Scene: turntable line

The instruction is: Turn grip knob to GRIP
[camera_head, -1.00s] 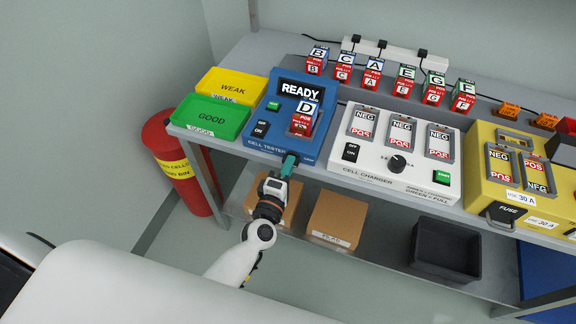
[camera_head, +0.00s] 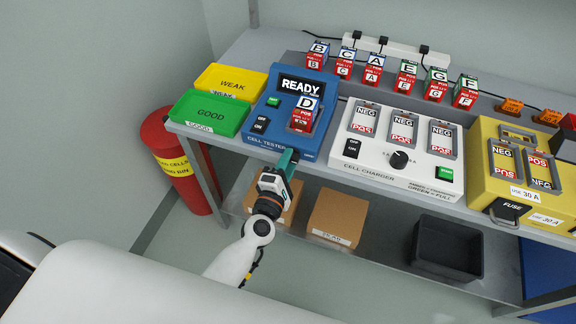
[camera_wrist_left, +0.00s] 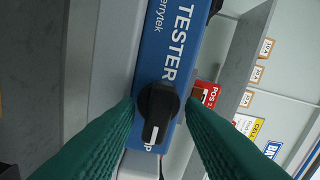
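The black grip knob (camera_wrist_left: 157,112) with a white pointer line is on the blue cell tester's front face in the left wrist view. Its pointer is toward the bottom of that view, close to a partly hidden label ending in P. My left gripper (camera_wrist_left: 160,104) has its teal fingers apart, one on each side of the knob; I cannot tell if they touch it. In the head view my left gripper (camera_head: 287,158) is at the lower front of the cell tester (camera_head: 262,140), hiding the knob. The tester's screen reads READY and cell D (camera_head: 303,117) is in its slot. My right gripper is not in view.
The white cell charger (camera_head: 378,172) stands right of the tester, and green GOOD (camera_head: 211,113) and yellow WEAK (camera_head: 232,82) trays are left. A yellow fuse unit (camera_head: 480,165) is farther right. Boxes and a dark bin (camera_head: 447,248) sit on the lower shelf.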

